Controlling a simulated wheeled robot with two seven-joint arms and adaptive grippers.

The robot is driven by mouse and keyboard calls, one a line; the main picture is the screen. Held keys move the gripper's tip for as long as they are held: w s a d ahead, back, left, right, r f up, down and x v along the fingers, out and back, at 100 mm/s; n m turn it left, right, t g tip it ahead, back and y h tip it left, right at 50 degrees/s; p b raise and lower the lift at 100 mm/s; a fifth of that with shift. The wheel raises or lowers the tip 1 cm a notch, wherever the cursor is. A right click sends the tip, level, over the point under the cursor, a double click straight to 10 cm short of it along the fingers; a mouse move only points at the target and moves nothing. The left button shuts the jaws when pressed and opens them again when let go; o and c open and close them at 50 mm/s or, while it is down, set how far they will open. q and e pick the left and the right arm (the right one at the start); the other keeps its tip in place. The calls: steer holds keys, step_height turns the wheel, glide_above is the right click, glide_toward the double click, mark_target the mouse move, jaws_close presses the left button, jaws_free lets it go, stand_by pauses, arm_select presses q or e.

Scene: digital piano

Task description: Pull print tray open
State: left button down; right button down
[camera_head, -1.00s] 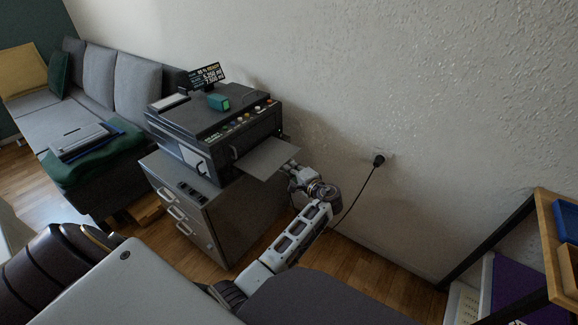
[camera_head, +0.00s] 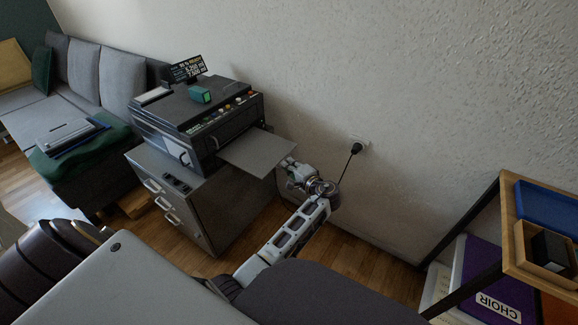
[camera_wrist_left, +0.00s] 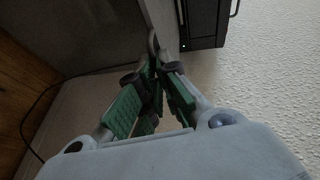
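The print tray (camera_head: 257,152) is a flat grey sheet-like tray sticking well out of the front of a dark printer (camera_head: 195,110). My left gripper (camera_head: 293,170) is at the tray's outer right corner. In the left wrist view its green-padded fingers (camera_wrist_left: 157,66) come together at the tray's pale edge, with the dark printer (camera_wrist_left: 205,20) just beyond. The gripper looks shut on that edge, though the fingers hide the exact contact. My right gripper is not in view.
The printer stands on a grey drawer cabinet (camera_head: 217,203) against the textured wall. A black plug and cable (camera_head: 355,149) hang beside my left arm. A grey sofa (camera_head: 93,105) is at left; a shelf (camera_head: 535,233) with boxes is at right. Wooden floor shows between.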

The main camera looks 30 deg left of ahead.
arm_select(q)
steer(key=c, duration=1.6)
jaws_free()
steer(key=shift+c, duration=0.2)
steer(key=shift+a, duration=0.2)
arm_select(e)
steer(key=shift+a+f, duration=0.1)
